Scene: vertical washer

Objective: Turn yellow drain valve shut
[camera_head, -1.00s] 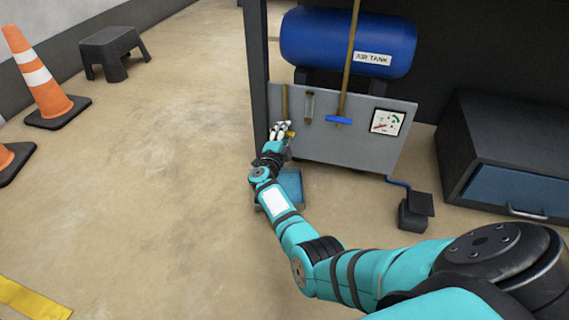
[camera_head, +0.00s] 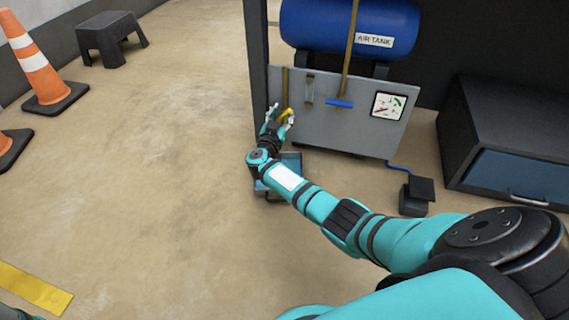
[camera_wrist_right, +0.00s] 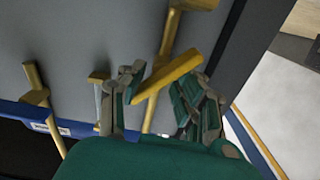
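The yellow drain valve handle (camera_head: 287,113) is at the lower left of the grey panel, under a brass pipe. In the right wrist view the yellow handle (camera_wrist_right: 168,78) lies tilted across the pipe, its right end higher. My right gripper (camera_head: 279,117) is at the handle. The right wrist view shows its fingers (camera_wrist_right: 165,92) spread, one on each side of the handle. The left fingertip is close to the handle's lower end; I cannot tell whether it touches. My left gripper is not in view.
The grey panel (camera_head: 338,132) carries a blue handle (camera_head: 340,103), a sight tube and a gauge (camera_head: 388,106). A blue air tank (camera_head: 345,25) is above. A dark post (camera_head: 256,60) stands just left of the valve. A pedal (camera_head: 416,195) is at right.

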